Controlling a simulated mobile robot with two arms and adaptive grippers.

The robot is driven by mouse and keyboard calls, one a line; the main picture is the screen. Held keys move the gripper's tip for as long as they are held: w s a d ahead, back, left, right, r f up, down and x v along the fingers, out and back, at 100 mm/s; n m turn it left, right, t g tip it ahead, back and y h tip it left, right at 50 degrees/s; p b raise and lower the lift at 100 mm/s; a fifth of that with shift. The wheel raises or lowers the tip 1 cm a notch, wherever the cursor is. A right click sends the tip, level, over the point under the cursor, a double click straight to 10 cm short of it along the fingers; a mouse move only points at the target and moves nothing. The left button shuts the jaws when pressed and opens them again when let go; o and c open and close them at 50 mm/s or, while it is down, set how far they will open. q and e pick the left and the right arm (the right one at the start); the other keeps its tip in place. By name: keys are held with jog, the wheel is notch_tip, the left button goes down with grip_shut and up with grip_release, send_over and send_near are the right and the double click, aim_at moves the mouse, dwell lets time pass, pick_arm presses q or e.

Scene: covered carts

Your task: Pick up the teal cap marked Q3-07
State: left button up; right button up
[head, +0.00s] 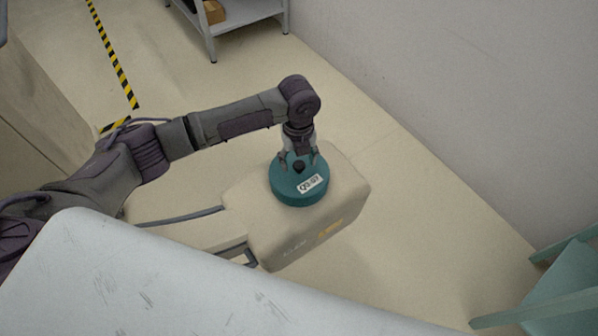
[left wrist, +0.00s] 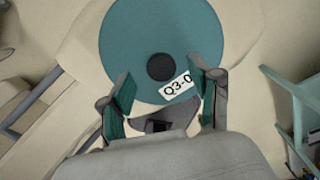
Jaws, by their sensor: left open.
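The teal cap (head: 287,194) is a round disc with a dark knob (head: 299,166) in its middle and a white label reading Q3-07 (head: 311,184). It sits on top of a beige covered cart (head: 345,190). My left gripper (head: 298,158) points down over the cap, close to the knob. In the left wrist view the cap (left wrist: 190,30) fills the upper middle, and the label is partly hidden by a finger. The open fingers (left wrist: 160,95) stand apart on either side, with the knob (left wrist: 161,67) beyond them and between their lines. My right gripper is not in view.
A pale, scratched surface (head: 150,280) fills the lower left. A grey shelf (head: 245,14) stands at the back, and a wall (head: 460,90) runs along the right. A teal-green frame (head: 555,295) is at lower right. Floor is clear between cart and wall.

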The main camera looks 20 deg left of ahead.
aim_at(299, 164)
pick_arm(q)
jog(key=shift+w+f, duration=0.15)
jog(key=shift+f, duration=1.35)
jog(key=c, duration=1.2)
jog(key=shift+r, duration=0.15)
